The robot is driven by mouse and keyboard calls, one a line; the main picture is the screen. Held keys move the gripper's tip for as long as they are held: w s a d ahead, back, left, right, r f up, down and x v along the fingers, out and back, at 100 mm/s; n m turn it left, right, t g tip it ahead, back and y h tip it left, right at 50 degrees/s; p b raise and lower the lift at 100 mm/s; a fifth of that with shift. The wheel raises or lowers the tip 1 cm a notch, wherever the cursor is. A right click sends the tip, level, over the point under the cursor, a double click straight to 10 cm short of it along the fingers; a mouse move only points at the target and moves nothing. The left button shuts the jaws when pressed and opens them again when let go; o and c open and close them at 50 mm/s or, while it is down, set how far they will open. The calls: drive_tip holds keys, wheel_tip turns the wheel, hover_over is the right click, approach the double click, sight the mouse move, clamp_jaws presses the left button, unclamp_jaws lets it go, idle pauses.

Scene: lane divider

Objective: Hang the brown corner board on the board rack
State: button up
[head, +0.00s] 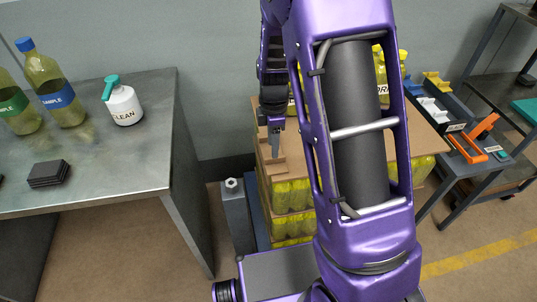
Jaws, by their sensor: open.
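My gripper (274,150) points down at the left front corner of a stack of bottles and brown sheets. Its jaws are open. A brown corner board (268,160) appears as a light-brown angled piece at that corner, just below and beside the fingertips. I cannot tell whether the fingers touch it. My purple arm hides much of the stack and part of its brown top sheet (425,137). On the right, a dark rack-like holder (452,126) carries blue, white and yellow pieces. I cannot tell for certain whether it is the board rack.
A metal table (150,150) on the left holds bottles (62,103), a spray bottle (122,104) and dark square pads (49,174). An orange frame (473,140) lies on the right bench. A dark shelf stands at far right. Floor with a yellow stripe (480,257) is clear.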

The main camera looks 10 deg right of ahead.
sight(271, 167)
drive_tip(key=f, duration=0.4)
drive_tip(key=shift+s+a+f, duration=0.15)
drive_tip(key=shift+a+f, duration=0.05)
drive_tip(key=shift+f, duration=0.1)
clamp_jaws()
